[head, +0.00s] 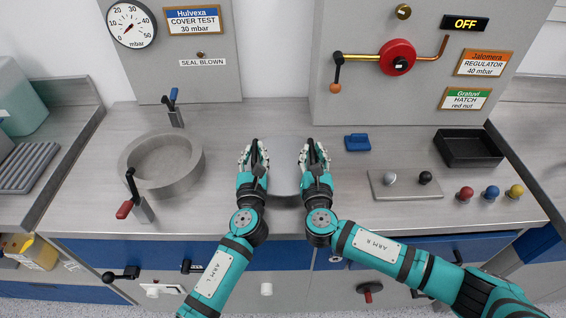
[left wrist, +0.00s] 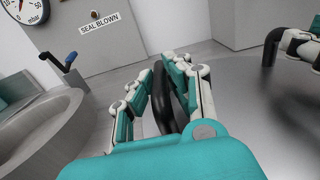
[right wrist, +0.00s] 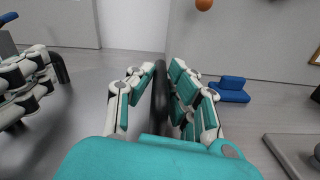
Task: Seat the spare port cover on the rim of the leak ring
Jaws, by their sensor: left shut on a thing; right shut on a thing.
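The port cover (head: 285,178) is a grey metal disc with two black handles, right of the leak ring. My left gripper (head: 253,156) is shut on its left handle, which shows between the fingers in the left wrist view (left wrist: 165,92). My right gripper (head: 313,156) is shut on its right handle, also seen in the right wrist view (right wrist: 160,92). I cannot tell whether the cover touches the counter. The leak ring (head: 192,176) is a wide, open grey ring on the counter. Its rim also shows in the left wrist view (left wrist: 48,128).
A blue-handled clamp (head: 175,112) stands behind the ring and a red-handled clamp (head: 138,203) at its front. A blue block (head: 357,142), a plate with two knobs (head: 405,190), a black tray (head: 468,162) and coloured knobs (head: 490,192) lie right. The counter between ring and cover is clear.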

